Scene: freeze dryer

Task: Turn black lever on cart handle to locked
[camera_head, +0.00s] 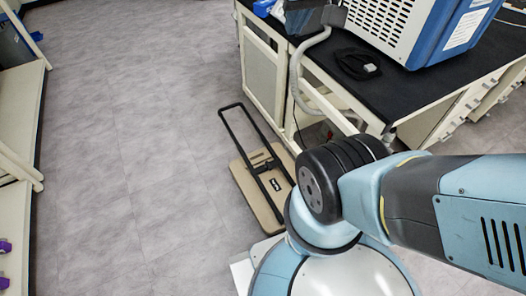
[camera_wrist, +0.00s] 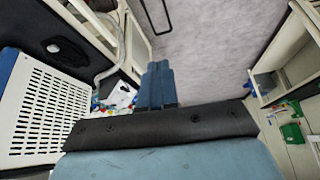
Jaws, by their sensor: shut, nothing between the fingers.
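The cart has a tan flat platform (camera_head: 247,194) and a black U-shaped handle (camera_head: 237,134). It is on the floor beside the bench in the head view. Part of the handle (camera_wrist: 166,22) also shows at the top of the wrist view. I cannot make out the black lever or its position at this size. My gripper (camera_wrist: 158,66) shows in the wrist view with its blue fingers together and empty. It appears apart from the handle. In the head view my arm covers the area right of the cart, and the gripper is not visible there.
A bench with a black top (camera_head: 396,90) stands at right, carrying a blue-and-white machine (camera_head: 395,25) with a grey hose (camera_head: 296,75). Cream shelving (camera_head: 20,140) lines the left edge. The grey floor (camera_head: 135,150) between is clear. Green items (camera_wrist: 292,132) sit at right in the wrist view.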

